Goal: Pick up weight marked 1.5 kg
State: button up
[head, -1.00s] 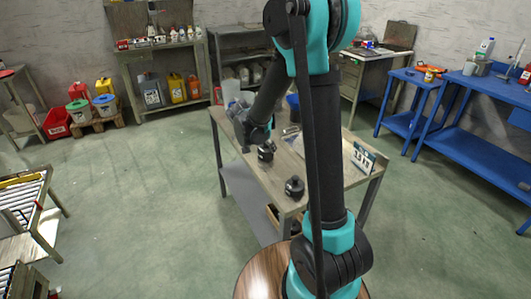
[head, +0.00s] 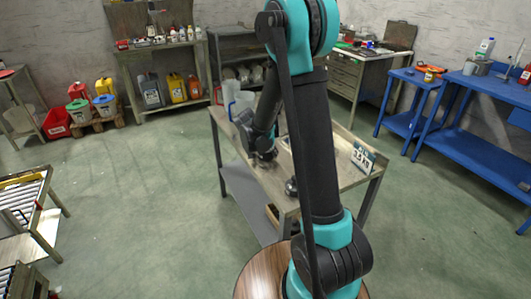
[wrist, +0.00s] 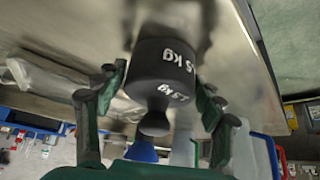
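A black weight (wrist: 163,68) with a knob and white lettering fills the middle of the wrist view. The lettering appears upside down and ends in "5 kg"; its first digit is not clear. My gripper (wrist: 158,88) is open, with one finger on each side of the weight and a gap visible at least on the left. In the head view my gripper (head: 262,158) is low over the bench (head: 236,152) and hides most of that weight. A second dark weight (head: 291,187) stands nearer on the bench, partly behind my arm.
A sign (head: 363,158) ending in "5 KG" stands at the bench's right end; its first digit is unclear. A clear container (head: 243,103) and a blue one stand near the bench's far end. Blue tables (head: 470,150) are at the right.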

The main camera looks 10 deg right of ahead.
jog(key=c, duration=1.4)
jog(key=shift+r, duration=0.15)
